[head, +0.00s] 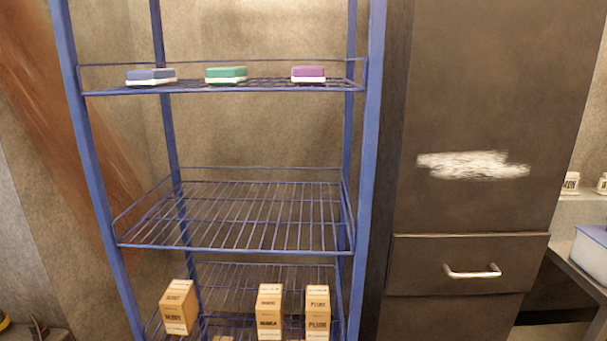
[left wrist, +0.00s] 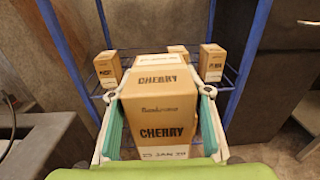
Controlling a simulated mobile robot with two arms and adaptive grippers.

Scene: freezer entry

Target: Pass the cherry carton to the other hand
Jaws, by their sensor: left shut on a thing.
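The cherry carton (left wrist: 168,122) is a tan box with dark CHERRY lettering and fills the middle of the left wrist view. My left gripper (left wrist: 158,93) is shut on it, with one teal-lined finger along each side. The carton's lower end is hidden behind the green part at the bottom of that view. Neither the held carton nor either gripper shows in the head view. My right gripper is in neither view.
A blue wire shelf rack (head: 232,250) stands ahead, its middle shelf bare. Its lower shelf holds several tan cartons, including a plum carton (head: 317,312). Blue, green (head: 226,75) and purple boxes sit on the upper shelf. A dark cabinet with a drawer handle (head: 472,272) stands right.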

